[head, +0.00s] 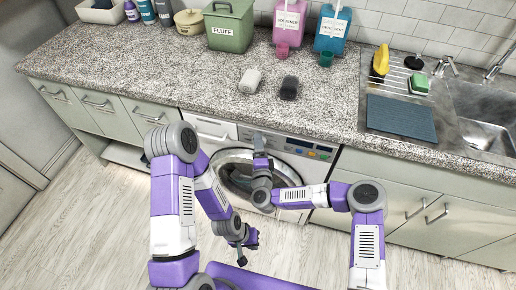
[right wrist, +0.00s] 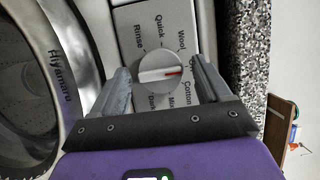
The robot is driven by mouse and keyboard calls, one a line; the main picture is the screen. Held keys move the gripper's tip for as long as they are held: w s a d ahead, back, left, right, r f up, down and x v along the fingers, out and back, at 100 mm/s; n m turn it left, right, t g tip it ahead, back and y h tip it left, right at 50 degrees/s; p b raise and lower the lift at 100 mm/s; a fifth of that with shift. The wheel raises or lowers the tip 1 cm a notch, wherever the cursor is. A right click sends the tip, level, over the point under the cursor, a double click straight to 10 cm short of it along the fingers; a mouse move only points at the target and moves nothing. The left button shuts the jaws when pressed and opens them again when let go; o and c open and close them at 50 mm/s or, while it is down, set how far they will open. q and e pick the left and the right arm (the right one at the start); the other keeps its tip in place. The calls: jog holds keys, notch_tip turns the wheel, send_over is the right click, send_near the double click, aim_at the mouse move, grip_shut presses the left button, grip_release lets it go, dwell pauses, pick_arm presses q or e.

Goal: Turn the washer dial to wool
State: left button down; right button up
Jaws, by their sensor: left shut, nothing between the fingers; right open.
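The washer (head: 218,160) is built in under the counter. In the right wrist view its round silver dial (right wrist: 160,70) sits on a grey panel with the labels Rinse, Quick, Wool, Cotton and others. The dial's red mark points right, between Wool and Cotton, toward a label mostly hidden by a finger. My right gripper (right wrist: 163,85) is open, with one finger on each side of the dial; contact cannot be told. In the head view the right gripper (head: 259,142) hides the dial. My left gripper (head: 249,238) is shut and empty, low in front of the washer.
The washer door (head: 292,178) is closed, beside the panel. The granite counter (head: 180,85) above holds a green bin (head: 229,28), two detergent dispensers (head: 288,20), a white object (head: 250,80) and a dark one (head: 289,88). A sink (head: 480,105) is at right. The floor at left is clear.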

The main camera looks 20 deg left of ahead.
jog(key=shift+c, duration=0.2)
jog(key=c, duration=0.9)
jog(key=n+p, duration=0.1)
jog(key=p, duration=0.1)
jog(key=n+g+p, duration=0.1)
jog(key=n+p, duration=0.1)
jog(key=shift+a+r, duration=0.1)
jog(key=shift+r, duration=0.3)
jog(key=n+g+h+p, duration=0.1)
jog(key=n+h+p, duration=0.1)
jog(key=n+p, duration=0.1)
jog(key=shift+w+f, duration=0.1)
jog(key=shift+n+p, duration=0.3)
jog(key=o, duration=0.9)
jog(key=shift+f, duration=0.1)
jog(key=shift+o, duration=0.2)
